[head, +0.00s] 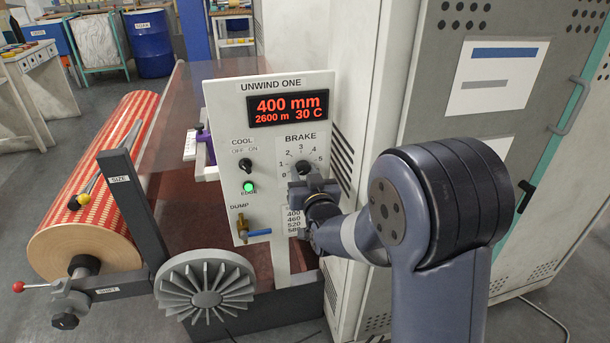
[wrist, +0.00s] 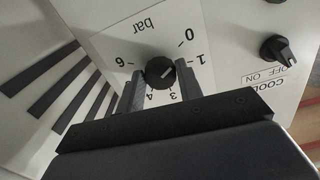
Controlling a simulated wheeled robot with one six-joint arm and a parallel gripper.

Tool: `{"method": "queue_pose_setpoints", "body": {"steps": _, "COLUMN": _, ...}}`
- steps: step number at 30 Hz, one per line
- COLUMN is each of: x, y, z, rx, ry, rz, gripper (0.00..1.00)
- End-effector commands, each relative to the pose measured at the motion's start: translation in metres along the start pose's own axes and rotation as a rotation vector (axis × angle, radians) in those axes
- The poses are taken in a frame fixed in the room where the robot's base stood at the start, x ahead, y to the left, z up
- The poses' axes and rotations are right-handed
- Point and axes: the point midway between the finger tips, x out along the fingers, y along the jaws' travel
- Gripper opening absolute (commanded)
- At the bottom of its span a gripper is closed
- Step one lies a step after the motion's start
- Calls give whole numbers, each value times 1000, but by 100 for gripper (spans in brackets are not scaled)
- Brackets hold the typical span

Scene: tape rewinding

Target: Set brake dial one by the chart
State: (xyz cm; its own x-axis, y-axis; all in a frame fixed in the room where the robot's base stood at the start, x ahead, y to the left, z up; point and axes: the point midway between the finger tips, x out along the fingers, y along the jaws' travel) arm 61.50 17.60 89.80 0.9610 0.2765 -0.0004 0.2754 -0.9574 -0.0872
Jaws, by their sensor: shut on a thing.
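The brake dial (wrist: 159,71) is a black knob on a white numbered scale, seen upside down in the wrist view. My gripper (wrist: 161,84) is shut on it, one finger on each side. A pale mark on the knob's face points roughly toward the 1, but its exact setting is hard to read. The fingers hide part of the scale. In the head view my gripper (head: 304,181) covers the lower part of the dial (head: 303,166). The chart (head: 293,219) below shows 400, 460, 520 and 580; my arm hides its other column. The display (head: 288,108) reads 400 mm, 2600 m, 30 C.
The cool switch (head: 245,165), a lit green button (head: 249,187) and the dump valve with its blue handle (head: 258,233) sit left on the panel (head: 222,120). A red patterned roll (head: 105,165) lies left. A grey cabinet (head: 425,95) stands close on the right.

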Motion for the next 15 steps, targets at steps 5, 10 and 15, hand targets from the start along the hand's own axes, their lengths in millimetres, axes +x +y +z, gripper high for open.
{"method": "queue_pose_setpoints", "body": {"steps": 5, "x": 0, "y": 0, "z": 4, "rx": 72, "ry": 2, "rz": 0, "gripper": 12}}
{"method": "queue_pose_setpoints", "body": {"steps": 10, "x": 0, "y": 0, "z": 5, "rx": 196, "ry": 4, "rz": -1, "gripper": 12}}
{"method": "queue_pose_setpoints", "body": {"steps": 15, "x": 0, "y": 0, "z": 5, "rx": 353, "ry": 5, "rz": -1, "gripper": 12}}
